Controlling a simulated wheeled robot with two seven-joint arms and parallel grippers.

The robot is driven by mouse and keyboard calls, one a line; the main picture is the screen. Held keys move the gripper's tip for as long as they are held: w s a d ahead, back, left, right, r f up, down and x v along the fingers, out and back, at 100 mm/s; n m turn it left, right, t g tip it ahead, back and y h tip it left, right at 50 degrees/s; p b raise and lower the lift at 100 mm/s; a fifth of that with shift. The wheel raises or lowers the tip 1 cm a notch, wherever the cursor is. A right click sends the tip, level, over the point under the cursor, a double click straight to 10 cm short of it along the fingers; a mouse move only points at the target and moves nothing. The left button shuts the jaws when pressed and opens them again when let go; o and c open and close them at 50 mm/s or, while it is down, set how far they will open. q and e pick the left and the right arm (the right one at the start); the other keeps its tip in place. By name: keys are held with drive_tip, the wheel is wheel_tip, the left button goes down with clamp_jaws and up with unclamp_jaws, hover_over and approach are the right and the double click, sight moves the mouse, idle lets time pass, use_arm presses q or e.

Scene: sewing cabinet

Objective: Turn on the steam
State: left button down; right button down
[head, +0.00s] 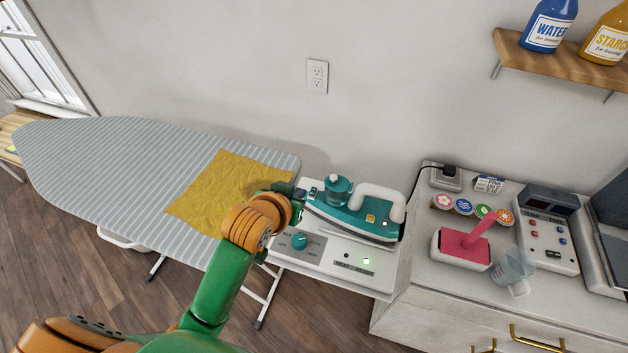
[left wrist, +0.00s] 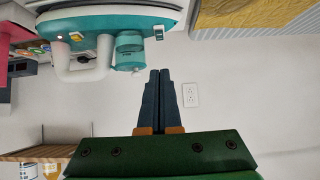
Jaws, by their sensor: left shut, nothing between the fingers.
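A teal and white iron (head: 350,215) rests on a white station with a teal dial (head: 299,241) and a lit green light (head: 366,261). The iron also shows at the top of the left wrist view (left wrist: 100,24), which is upside down. It has a teal water tank (head: 338,188), a white handle, an amber-lit button (head: 371,218) and a small rocker switch (head: 313,191) near its left end; the switch also shows in the wrist view (left wrist: 158,32). My left gripper (head: 298,193) is shut and empty, just left of the switch. In the wrist view its fingertips (left wrist: 160,72) look apart from the iron.
A striped ironing board (head: 110,150) with a yellow cloth (head: 225,188) lies to the left. A shelf (head: 550,62) with bottles is above.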

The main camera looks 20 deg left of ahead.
use_arm(q)
drive_tip(key=shift+w+d+r, duration=0.15)
drive_tip(key=shift+w+r, duration=0.2)
drive_tip(key=shift+r, duration=0.45)
drive_tip(key=shift+f, duration=0.1)
hover_over(313, 195)
drive_tip(key=f, duration=0.5)
drive_tip(key=shift+s+f, duration=0.35)
drive_tip(key=shift+s, duration=0.05)
drive_tip(key=f, duration=0.2)
drive_tip(key=shift+w+f, duration=0.35)
drive_tip(key=shift+w, duration=0.05)
drive_tip(key=shift+f, duration=0.75)
